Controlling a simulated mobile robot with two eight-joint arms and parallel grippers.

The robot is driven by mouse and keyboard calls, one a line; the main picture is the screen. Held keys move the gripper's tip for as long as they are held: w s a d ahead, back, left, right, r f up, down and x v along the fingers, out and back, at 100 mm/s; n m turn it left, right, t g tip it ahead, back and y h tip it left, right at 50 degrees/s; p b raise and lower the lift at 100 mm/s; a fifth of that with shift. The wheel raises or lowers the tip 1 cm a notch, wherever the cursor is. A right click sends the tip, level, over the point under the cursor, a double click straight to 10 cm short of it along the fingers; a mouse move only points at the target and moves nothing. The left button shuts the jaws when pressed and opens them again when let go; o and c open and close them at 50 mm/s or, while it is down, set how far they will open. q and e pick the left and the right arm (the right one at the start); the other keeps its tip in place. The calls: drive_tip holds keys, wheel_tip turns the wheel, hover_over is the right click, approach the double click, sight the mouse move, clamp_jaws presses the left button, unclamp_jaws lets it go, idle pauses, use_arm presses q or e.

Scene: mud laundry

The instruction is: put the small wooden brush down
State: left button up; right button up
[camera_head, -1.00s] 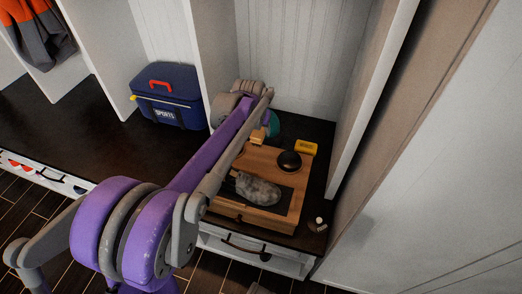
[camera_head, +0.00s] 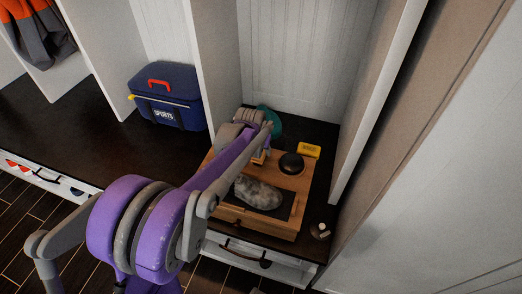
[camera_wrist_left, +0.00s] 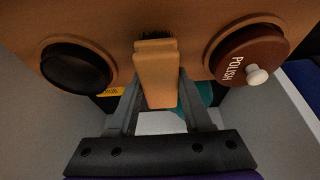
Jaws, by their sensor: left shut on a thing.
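The small wooden brush (camera_wrist_left: 156,78) is a pale wood block with dark bristles at its far end. In the left wrist view my left gripper (camera_wrist_left: 157,90) is shut on it, one finger on each side. In the head view the gripper (camera_head: 262,152) is over the back of a wooden box (camera_head: 283,222), mostly hidden by my arm, and a bit of the brush shows beneath it. The bristles are close to the wooden surface; I cannot tell whether they touch it. My right gripper is not in view.
On the box are a black round tin (camera_head: 291,163) and a grey fluffy pad (camera_head: 258,193). A brown polish tin (camera_wrist_left: 246,55) shows in the wrist view. A yellow tin (camera_head: 309,151) and a teal object (camera_head: 270,119) are behind. A blue sports bag (camera_head: 166,97) stands left of the divider.

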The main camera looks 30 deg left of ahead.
use_arm(q)
drive_tip(key=o, duration=1.2)
drive_tip(key=shift+f, duration=0.15)
drive_tip(key=shift+r, duration=0.3)
drive_tip(key=p+v, duration=0.4)
drive_tip(key=v, duration=0.8)
drive_tip(key=s+d+f+m, duration=0.1)
drive_tip(key=s+d, duration=0.3)
drive_tip(key=s, duration=0.4)
drive_tip(key=s+d+f+m, duration=0.1)
drive_tip(key=s+d+f, duration=0.3)
drive_tip(key=s, duration=0.5)
drive_tip(key=s+d+f+h, duration=0.1)
drive_tip(key=s+d+f, duration=0.1)
drive_tip(key=s+d, duration=0.4)
drive_tip(key=shift+s+f+m, duration=0.2)
drive_tip(key=shift+s+m, duration=0.2)
drive_tip(key=shift+s, duration=1.15)
